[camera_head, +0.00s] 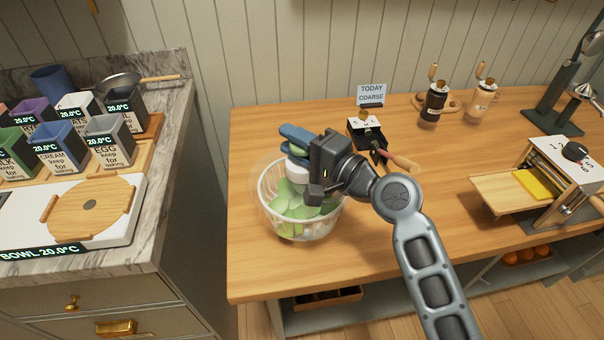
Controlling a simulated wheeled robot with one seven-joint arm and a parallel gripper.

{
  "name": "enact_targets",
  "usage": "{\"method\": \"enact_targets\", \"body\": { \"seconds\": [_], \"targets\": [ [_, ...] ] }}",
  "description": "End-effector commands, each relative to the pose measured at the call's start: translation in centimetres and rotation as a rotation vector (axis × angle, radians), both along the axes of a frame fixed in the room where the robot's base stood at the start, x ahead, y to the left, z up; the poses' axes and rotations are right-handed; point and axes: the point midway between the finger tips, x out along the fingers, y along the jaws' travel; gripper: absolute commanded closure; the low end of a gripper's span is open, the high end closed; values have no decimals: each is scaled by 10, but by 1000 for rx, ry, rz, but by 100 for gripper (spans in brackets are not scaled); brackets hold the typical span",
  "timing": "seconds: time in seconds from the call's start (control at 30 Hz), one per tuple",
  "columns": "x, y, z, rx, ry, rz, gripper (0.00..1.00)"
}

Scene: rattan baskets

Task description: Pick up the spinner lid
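A white slatted spinner basket (303,228) holding green leaves (290,205) stands on the wooden table. A blue, handle-like part (297,137) and a white knob-like part (297,171) show above it. A faint, see-through round shape around them looks like the spinner lid; its edges are hard to make out, and I cannot tell whether it rests on the basket. My gripper (312,177) is over the right side of the basket, pointing left, close to the white part. The gripper body hides part of the basket and lid. Whether the fingers touch or hold anything is unclear.
Right of my gripper are a black-and-white box (366,133) and a wooden-handled tool (398,161). Two grinders (434,103) stand at the back. A pasta-machine-like device (550,175) is at the right. A marble counter (170,170) with containers lies left. The table's front middle is clear.

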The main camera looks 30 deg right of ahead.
Motion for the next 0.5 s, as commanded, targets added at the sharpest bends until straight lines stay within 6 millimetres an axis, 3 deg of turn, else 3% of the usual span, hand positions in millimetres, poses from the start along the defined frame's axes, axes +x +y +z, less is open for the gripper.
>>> {"method": "enact_targets", "body": {
  "seconds": [0.17,0.5],
  "targets": [
    [0,0,0,0,0,0,71],
    [0,0,0,0,0,-1,100]
  ]
}}
